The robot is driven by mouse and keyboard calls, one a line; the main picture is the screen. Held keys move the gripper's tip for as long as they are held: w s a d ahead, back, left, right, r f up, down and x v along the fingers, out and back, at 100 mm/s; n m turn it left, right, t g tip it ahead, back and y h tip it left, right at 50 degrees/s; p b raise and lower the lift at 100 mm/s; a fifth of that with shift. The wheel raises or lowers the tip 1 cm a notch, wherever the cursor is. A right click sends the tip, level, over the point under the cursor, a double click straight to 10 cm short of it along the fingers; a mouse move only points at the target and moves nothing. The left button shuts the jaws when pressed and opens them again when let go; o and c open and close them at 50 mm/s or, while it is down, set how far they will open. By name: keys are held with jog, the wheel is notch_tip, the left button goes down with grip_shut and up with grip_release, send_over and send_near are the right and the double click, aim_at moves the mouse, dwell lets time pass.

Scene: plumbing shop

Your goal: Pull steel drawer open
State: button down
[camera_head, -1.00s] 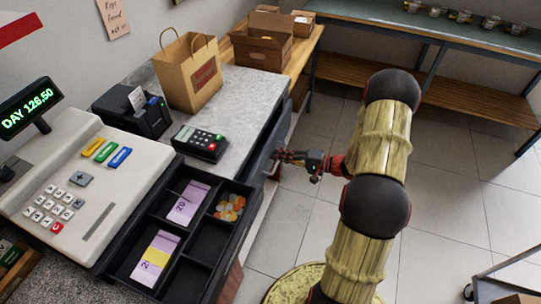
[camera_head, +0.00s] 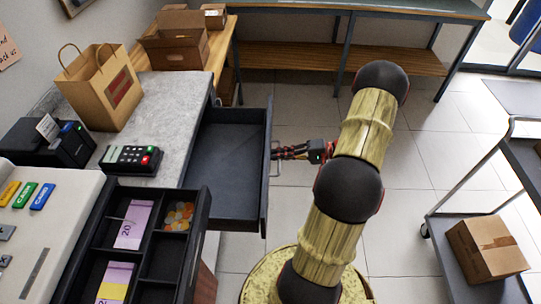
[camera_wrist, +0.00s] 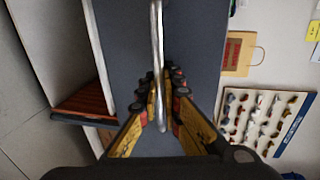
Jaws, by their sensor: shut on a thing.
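The steel drawer (camera_head: 228,165) is dark grey and stands well out from the counter in the head view, its inside visible and empty. Its front panel (camera_wrist: 185,60) fills the middle of the wrist view. A bar handle (camera_wrist: 157,60) of bright metal runs along that front; it also shows in the head view (camera_head: 276,152). My gripper (camera_head: 280,153) reaches the handle from the right. In the wrist view my gripper (camera_wrist: 160,92) has its fingers on both sides of the bar, shut on it.
The open cash drawer (camera_head: 148,240) with notes and coins lies in front of the steel drawer, at lower left. A card terminal (camera_head: 132,159) and paper bag (camera_head: 100,88) stand on the counter. A cart (camera_head: 463,225) with a cardboard box (camera_head: 487,249) is at right. Floor between is clear.

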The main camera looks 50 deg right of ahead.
dwell(0.3)
jog(key=c, duration=2.2)
grip_release()
jog(key=shift+c, duration=0.2)
jog(key=v, duration=1.2)
jog(key=shift+f, duration=0.15)
